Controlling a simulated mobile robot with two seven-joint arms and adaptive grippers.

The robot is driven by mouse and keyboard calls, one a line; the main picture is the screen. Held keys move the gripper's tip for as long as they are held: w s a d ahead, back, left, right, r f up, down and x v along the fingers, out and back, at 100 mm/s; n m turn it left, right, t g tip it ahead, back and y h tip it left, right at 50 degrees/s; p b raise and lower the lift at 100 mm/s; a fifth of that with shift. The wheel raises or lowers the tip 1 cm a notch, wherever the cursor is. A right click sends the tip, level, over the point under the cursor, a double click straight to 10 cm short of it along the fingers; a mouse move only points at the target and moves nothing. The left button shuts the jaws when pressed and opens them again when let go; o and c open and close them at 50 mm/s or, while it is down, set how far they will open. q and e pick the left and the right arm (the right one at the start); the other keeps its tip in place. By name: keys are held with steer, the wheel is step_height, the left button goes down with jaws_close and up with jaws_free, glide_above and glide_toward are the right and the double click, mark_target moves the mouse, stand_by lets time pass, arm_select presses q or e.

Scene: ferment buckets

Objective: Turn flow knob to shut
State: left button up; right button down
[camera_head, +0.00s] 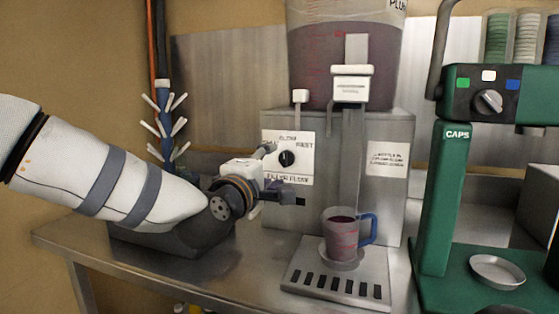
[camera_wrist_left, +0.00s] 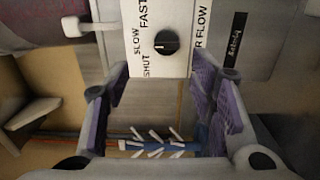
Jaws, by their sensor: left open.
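The black flow knob (camera_head: 287,158) sits on a white label plate (camera_head: 304,142) on the front of the grey filler box. In the left wrist view the knob (camera_wrist_left: 167,42) shows with the words SLOW, FAST and SHUT to its left. I cannot tell for sure which word it points at. My left gripper (camera_head: 274,172) is in front of the plate, just left of the knob. In the left wrist view its purple-padded fingers (camera_wrist_left: 160,78) are spread wide, with nothing between them, and the knob is beyond their tips. My right gripper is not in view.
A measuring jug (camera_head: 341,234) with dark red liquid stands on the drip tray (camera_head: 338,288) below the filler. A large bucket (camera_head: 344,55) stands on top. A green capping machine (camera_head: 440,200) is at right. A blue bottle tree (camera_head: 166,120) stands behind my left arm.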

mark_target(283, 160)
arm_select(q)
steer(key=x, duration=0.3)
steer(key=f+x, duration=0.1)
steer(key=x, duration=0.3)
steer(key=shift+f+b, duration=0.25)
steer(key=shift+b, duration=0.05)
steer(key=shift+w+d+r, duration=0.1)
steer(key=shift+w+r, duration=0.05)
steer(key=shift+w, duration=0.25)
steer(key=shift+w+d+r, duration=0.1)
steer(key=shift+w+d, duration=0.05)
steer(key=shift+w, duration=0.2)
steer(key=c, duration=1.2)
